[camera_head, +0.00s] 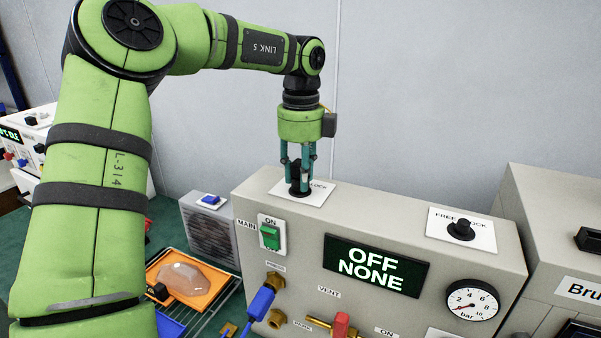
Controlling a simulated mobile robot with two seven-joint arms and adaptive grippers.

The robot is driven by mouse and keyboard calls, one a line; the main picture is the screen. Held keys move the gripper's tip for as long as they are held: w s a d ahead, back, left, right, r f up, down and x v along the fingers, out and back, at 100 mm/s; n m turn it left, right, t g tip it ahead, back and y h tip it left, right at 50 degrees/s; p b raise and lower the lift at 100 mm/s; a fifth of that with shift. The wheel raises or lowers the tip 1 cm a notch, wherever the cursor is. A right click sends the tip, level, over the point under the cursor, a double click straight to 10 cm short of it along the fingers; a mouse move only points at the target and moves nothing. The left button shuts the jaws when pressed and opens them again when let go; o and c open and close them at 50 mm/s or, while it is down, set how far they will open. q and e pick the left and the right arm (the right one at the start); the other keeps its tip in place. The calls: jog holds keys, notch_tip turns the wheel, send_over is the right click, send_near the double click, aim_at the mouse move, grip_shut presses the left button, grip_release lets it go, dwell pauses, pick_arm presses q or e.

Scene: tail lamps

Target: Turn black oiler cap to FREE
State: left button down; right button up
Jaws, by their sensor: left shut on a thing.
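A beige machine box (390,230) stands in front of me with two black caps on its top, each on a white label plate. The left cap (299,188) is at the back left, and my left gripper (300,182) points down over it, its teal fingers shut on it. The gripper hides part of that plate; only "LOCK" shows partly. The right cap (461,229) stands free on its plate (478,240), marked FREE and LOCK. Which cap is the oiler cap I cannot tell. My right gripper is not in view.
The box front has a display (375,268) reading "OFF NONE", a green MAIN switch (270,237), a pressure gauge (471,304), a blue connector (262,300) and a red-handled vent valve (341,324). An orange tray (205,297) lies left. Another machine (560,235) stands close right.

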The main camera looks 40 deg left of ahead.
aim_at(300, 162)
pick_arm(q)
jog(key=shift+r+p, duration=0.7)
jog(key=shift+r, duration=0.45)
jog(key=shift+r+p, duration=0.85)
jog(key=shift+r, duration=0.25)
